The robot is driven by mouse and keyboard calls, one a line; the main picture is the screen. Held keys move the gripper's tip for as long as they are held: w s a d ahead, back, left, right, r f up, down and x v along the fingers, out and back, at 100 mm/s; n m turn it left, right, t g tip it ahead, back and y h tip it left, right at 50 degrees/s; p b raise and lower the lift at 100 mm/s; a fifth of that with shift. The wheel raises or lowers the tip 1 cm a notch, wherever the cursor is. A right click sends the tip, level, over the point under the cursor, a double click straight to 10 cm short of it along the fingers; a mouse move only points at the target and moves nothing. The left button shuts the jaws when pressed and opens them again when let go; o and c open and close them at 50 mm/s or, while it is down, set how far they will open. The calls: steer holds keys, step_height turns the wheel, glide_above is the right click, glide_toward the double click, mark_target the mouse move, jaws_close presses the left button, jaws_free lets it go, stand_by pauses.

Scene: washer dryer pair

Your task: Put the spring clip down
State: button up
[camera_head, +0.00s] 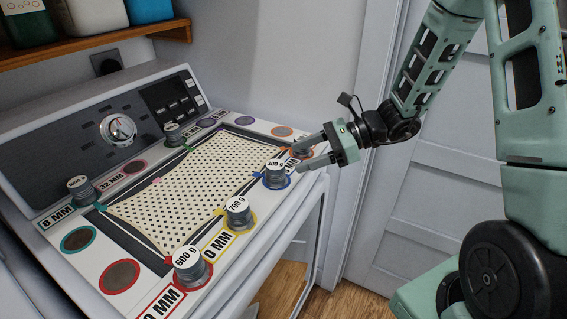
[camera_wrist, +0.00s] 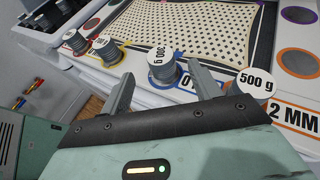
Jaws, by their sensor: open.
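My gripper (camera_head: 306,156) is open above the right edge of the machine top, with its fingers pointing left. In the wrist view the gap between its fingertips (camera_wrist: 163,88) holds nothing that I can see. A 300 g weight (camera_wrist: 161,66) shows beyond that gap; it stands at the blue ring (camera_head: 276,179) in the head view. A 500 g weight (camera_wrist: 253,90) is close by the right finger. I cannot make out a spring clip for certain. Small coloured tabs, such as a yellow one (camera_head: 219,212) and a green one (camera_head: 101,207), sit along the dotted cloth's edges.
The dotted cloth (camera_head: 190,180) lies stretched across the machine top (camera_head: 145,293). Weights marked 600 g (camera_head: 190,268), 700 g (camera_head: 238,215) and 900 g (camera_head: 80,190) stand around it. The control panel (camera_head: 118,130) rises behind. A wooden shelf (camera_head: 95,45) hangs at upper left.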

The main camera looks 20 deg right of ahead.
steer(key=s+a+r+n+g+h, duration=0.1)
steer(key=s+a+n+g+h, duration=0.1)
steer(key=s+a+n+h, duration=0.4)
steer(key=s+a+r+n+g+h, duration=0.2)
steer(key=s+a+n+h, duration=0.4)
steer(key=s+n, duration=1.1)
steer(key=a+n, duration=0.1)
steer(key=n, duration=0.5)
steer(key=shift+s+n+g, duration=0.2)
steer(key=shift+n+g, duration=0.1)
steer(key=shift+n, duration=0.1)
